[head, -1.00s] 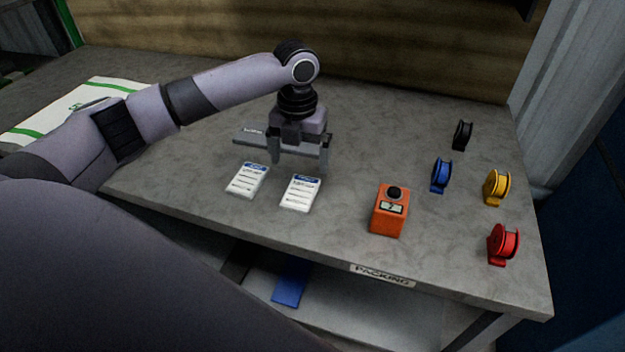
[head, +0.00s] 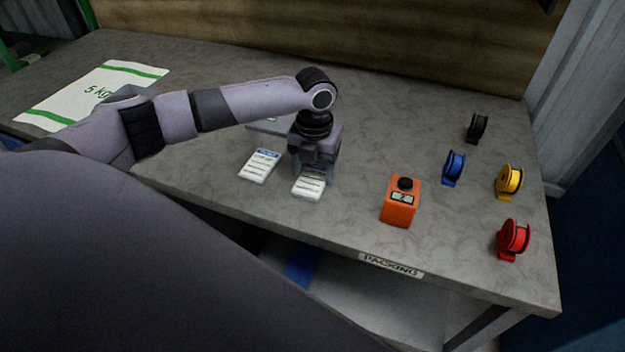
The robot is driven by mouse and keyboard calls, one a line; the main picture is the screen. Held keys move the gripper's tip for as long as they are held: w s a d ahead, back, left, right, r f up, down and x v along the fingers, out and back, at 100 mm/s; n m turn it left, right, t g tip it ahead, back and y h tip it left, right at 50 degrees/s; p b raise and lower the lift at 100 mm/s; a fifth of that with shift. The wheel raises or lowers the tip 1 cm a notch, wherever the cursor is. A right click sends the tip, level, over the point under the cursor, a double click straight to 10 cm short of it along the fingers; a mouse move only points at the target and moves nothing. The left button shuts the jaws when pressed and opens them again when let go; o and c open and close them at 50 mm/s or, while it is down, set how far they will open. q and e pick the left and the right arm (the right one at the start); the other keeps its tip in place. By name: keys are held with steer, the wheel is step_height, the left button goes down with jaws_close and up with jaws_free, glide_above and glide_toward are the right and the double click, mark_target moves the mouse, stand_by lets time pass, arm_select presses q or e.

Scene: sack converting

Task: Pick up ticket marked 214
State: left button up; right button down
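Two white paper tickets with blue headers lie side by side on the grey packing bench. The left ticket (head: 261,166) is fully visible. The right ticket (head: 308,191) is partly hidden under my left gripper (head: 312,178), which points down over its upper part. The print on both is too small to read, so I cannot tell which is marked 214. The fingertips are low, at or just above the right ticket; whether they touch or grip it is unclear. My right gripper is out of view.
An orange box with a black knob (head: 401,203) stands right of the tickets. Black (head: 477,128), blue (head: 454,167), yellow (head: 509,181) and red (head: 514,239) reels stand farther right. A grey flat item (head: 270,125) lies behind the gripper. A 5 kg sack (head: 95,95) lies at left.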

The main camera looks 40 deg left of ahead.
arm_select(q)
steer(key=shift+c, duration=0.6)
